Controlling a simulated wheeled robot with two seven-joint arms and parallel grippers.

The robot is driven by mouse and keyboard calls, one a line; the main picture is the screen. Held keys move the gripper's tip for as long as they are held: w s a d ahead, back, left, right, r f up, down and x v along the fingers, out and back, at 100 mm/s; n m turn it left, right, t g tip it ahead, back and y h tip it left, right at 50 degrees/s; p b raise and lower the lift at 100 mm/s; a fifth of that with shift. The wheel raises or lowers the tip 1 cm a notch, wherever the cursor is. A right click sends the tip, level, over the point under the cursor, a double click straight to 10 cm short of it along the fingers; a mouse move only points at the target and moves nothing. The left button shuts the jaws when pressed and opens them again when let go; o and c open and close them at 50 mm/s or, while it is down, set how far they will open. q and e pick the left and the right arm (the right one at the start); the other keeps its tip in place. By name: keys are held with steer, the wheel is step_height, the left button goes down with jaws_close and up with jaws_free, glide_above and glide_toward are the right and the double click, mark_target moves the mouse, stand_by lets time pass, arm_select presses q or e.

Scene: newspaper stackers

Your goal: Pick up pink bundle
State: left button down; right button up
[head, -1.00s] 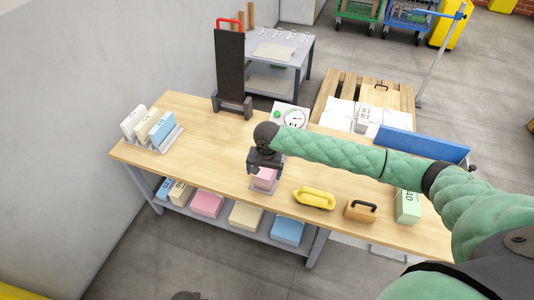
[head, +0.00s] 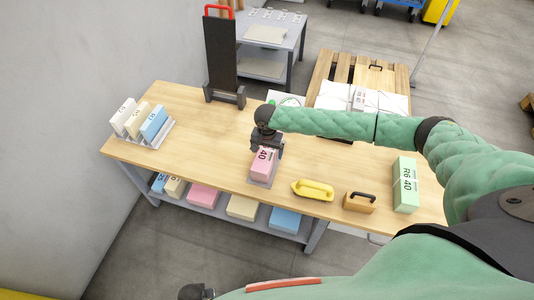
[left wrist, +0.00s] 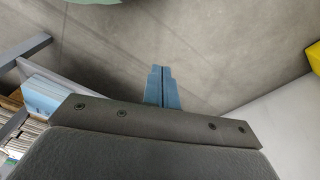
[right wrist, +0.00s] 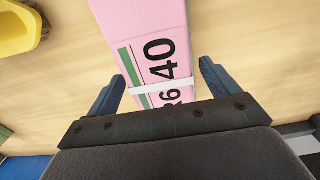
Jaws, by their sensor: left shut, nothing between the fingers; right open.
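The pink bundle (head: 263,162) lies on a small grey tray near the front edge of the wooden table. In the right wrist view the pink bundle (right wrist: 150,50) has a white band, a green stripe and black print. My right gripper (head: 268,148) is over the bundle's far end. In the right wrist view my right gripper (right wrist: 160,80) is open, with one blue finger on each side of the bundle; contact cannot be told. My left gripper (left wrist: 162,88) is shut and empty over the grey floor, away from the table.
A yellow handled tool (head: 313,190), an orange block with black handle (head: 360,202) and a green bundle (head: 405,185) stand to the right. A rack with several bundles (head: 152,140) stands at the left. A black upright stand (head: 221,60) is behind. Coloured bundles fill the lower shelf (head: 285,232).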

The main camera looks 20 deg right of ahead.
steer(key=shift+f, duration=1.2)
arm_select(q)
steer(key=shift+s+a+f, duration=0.15)
steer(key=shift+a+f, duration=0.05)
steer(key=shift+f, duration=0.8)
arm_select(e)
steer(key=shift+c, duration=0.5)
arm_select(q)
steer(key=shift+s, duration=0.15)
arm_select(e)
steer(key=shift+r, duration=0.1)
steer(key=c, duration=1.7)
